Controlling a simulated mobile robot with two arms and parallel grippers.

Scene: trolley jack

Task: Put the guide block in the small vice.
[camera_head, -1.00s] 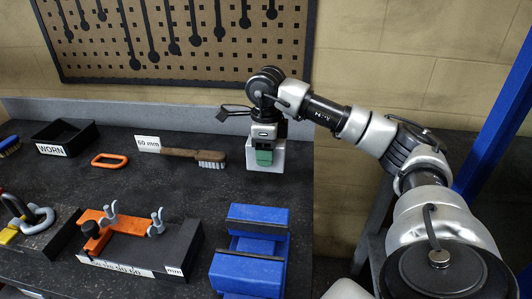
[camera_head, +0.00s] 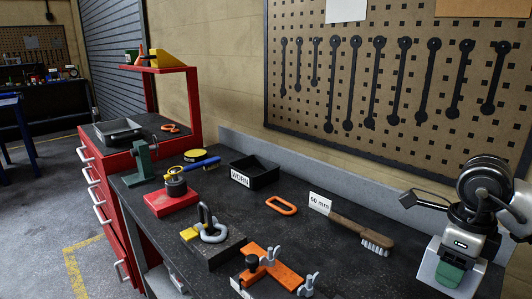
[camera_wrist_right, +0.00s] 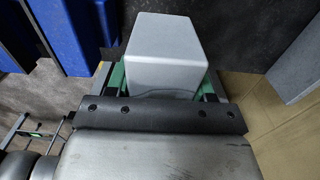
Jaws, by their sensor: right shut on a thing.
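The guide block, a pale grey block (camera_head: 433,262), is at the right edge of the head view, right of the brush. My right gripper (camera_head: 455,268) is shut on it, with a green finger in front of it. In the right wrist view the block (camera_wrist_right: 165,50) sits between the green fingers of the gripper (camera_wrist_right: 163,85). A blue vice-like body (camera_wrist_right: 75,25) is at the upper left there, apart from the block. A small green upright device (camera_head: 143,160) stands at the bench's left end; I cannot tell whether it is a vice. My left gripper is out of view.
On the dark bench (camera_head: 250,222) are a wooden brush (camera_head: 350,232), an orange ring (camera_head: 281,205), a black WORN tray (camera_head: 262,172), an orange clamp fixture (camera_head: 275,268) and a shackle on a block (camera_head: 212,232). A red drawer cabinet (camera_head: 105,180) adjoins the left end.

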